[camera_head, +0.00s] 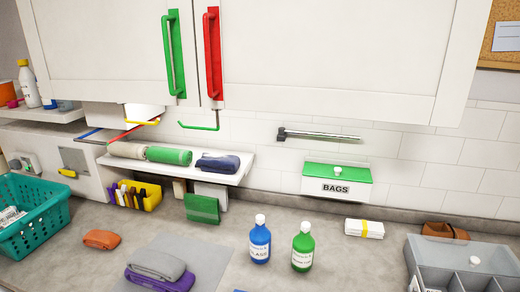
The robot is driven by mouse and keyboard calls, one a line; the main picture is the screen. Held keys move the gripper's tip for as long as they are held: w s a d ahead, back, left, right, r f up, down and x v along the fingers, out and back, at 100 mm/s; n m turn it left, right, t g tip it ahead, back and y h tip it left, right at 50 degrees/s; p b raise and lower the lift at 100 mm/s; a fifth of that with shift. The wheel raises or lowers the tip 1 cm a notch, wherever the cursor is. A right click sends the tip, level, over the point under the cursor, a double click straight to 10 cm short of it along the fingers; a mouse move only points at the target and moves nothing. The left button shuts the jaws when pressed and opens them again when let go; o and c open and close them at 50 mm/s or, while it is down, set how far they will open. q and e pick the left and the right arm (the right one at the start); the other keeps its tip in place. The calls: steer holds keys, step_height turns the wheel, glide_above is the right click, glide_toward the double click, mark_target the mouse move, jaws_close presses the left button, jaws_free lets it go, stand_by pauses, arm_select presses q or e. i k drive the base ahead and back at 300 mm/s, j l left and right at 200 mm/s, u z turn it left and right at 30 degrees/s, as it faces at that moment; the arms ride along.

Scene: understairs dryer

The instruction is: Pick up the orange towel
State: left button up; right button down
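An orange folded cloth (102,239), which looks like the orange towel, lies flat on the grey counter (60,272) at the left. It is just right of a teal basket (28,222) and apart from it. Its whole top shows and nothing lies on it. Neither of my grippers is in view.
A grey mat (205,255) carries stacked grey (158,264) and purple (160,282) cloths. A blue bottle (260,240) and a green bottle (303,247) stand upright mid-counter. A grey divided tray (465,265) is at right. A low shelf (190,168) and cabinets (340,45) overhang the back.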

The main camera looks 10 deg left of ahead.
mark_target(96, 238)
steer(key=u, duration=1.6)
